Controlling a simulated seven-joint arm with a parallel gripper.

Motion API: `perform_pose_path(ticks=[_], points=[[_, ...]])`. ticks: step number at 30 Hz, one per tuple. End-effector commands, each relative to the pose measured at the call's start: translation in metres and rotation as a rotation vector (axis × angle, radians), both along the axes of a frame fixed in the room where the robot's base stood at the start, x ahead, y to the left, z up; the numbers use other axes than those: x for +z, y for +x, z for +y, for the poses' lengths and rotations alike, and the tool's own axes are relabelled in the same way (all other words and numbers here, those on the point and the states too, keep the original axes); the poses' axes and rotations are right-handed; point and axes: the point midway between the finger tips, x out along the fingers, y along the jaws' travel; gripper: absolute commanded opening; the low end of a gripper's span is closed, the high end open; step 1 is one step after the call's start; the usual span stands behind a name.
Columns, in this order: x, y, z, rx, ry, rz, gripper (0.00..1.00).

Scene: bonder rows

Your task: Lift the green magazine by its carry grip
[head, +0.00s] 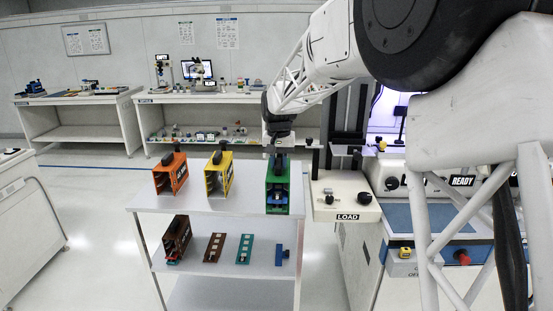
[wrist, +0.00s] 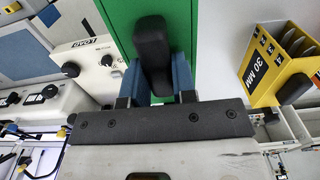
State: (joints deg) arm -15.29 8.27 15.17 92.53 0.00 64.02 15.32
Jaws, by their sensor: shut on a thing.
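The green magazine (head: 291,197) stands upright at the right of the cart's top, near its front edge; I see no clear gap under it. It also shows in the wrist view (wrist: 120,14) as a green top. Its black carry grip (wrist: 152,45) lies between the blue fingers of my gripper (wrist: 160,82). My gripper (head: 278,154) comes down from above in the head view and is shut on the carry grip. The arm and fingers hide most of the grip in the head view.
A yellow magazine (head: 227,176) and an orange magazine (head: 160,181) stand left on the cart top (head: 200,202). The lower shelf holds a dark magazine (head: 178,240) and several flat strips. The machine's LOAD platform (head: 340,200) is close on the right. The cart top between yellow and green is clear.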

Motion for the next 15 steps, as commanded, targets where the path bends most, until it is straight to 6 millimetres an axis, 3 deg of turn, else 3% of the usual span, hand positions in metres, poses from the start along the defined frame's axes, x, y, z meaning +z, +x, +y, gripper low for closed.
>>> perform_pose_path(ticks=[6,15], points=[[0.002,-0.014,-0.004,0.000,0.000,-0.001,0.00],[0.003,-0.020,-0.005,0.000,0.000,-0.001,0.00]])
